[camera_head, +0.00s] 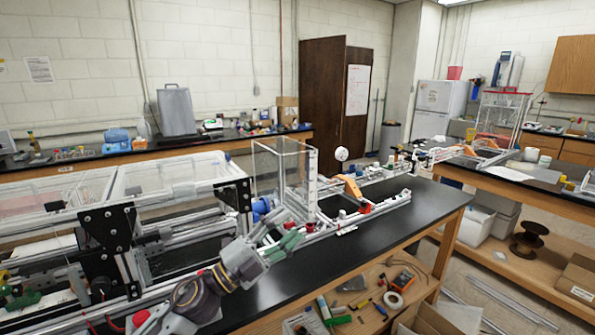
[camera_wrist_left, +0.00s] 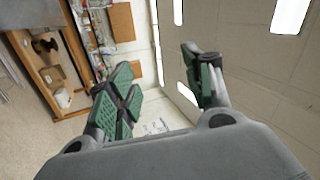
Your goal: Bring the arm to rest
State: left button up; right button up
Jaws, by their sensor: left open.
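My left arm (camera_head: 195,300) reaches in from the bottom left in the head view, over the black bench top. Its gripper (camera_head: 288,230) is beside the aluminium extrusion frame (camera_head: 190,238), near the clear upright panels. In the left wrist view the green-padded fingers of the gripper (camera_wrist_left: 162,78) stand well apart with nothing between them. Behind them that tilted view shows wall, ceiling lights and distant shelves. My right gripper is in neither view.
The black bench top (camera_head: 425,210) is bare at its right end. Clear panels (camera_head: 280,165) stand behind the gripper. A rail with an orange part (camera_head: 350,185) lies to the right. A lower shelf (camera_head: 405,268) holds tools and tape. Another bench stands at the right.

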pick_arm(q)
jog(key=w+a+f+n+t+y, duration=0.4)
jog(key=a+f+n+t+y, duration=0.25)
jog(key=a+n+y, duration=0.65)
jog(key=s+a+f+n+g+y, duration=0.2)
jog(key=f+n+y, duration=0.15)
jog(key=f, duration=0.25)
jog(key=s+a+f+n+g+y, duration=0.2)
jog(key=f+n+y, duration=0.1)
jog(key=f+n, duration=0.25)
jog(key=s+a+f+n+g, duration=0.25)
jog(key=s+f+g, duration=0.95)
jog(key=s+f, duration=0.85)
jog(key=s+f+g, duration=0.1)
jog(key=s+f, duration=0.1)
jog(key=f, duration=1.5)
jog(key=s+f, duration=0.3)
jog(key=f, duration=1.3)
jog(key=s+a+f, duration=0.2)
jog(key=s+f, duration=0.7)
jog(key=s, duration=0.1)
jog(key=s+a+f+g, duration=0.1)
jog(key=s+a+f, duration=0.2)
jog(key=s+f, duration=0.7)
jog(key=shift+s, duration=0.75)
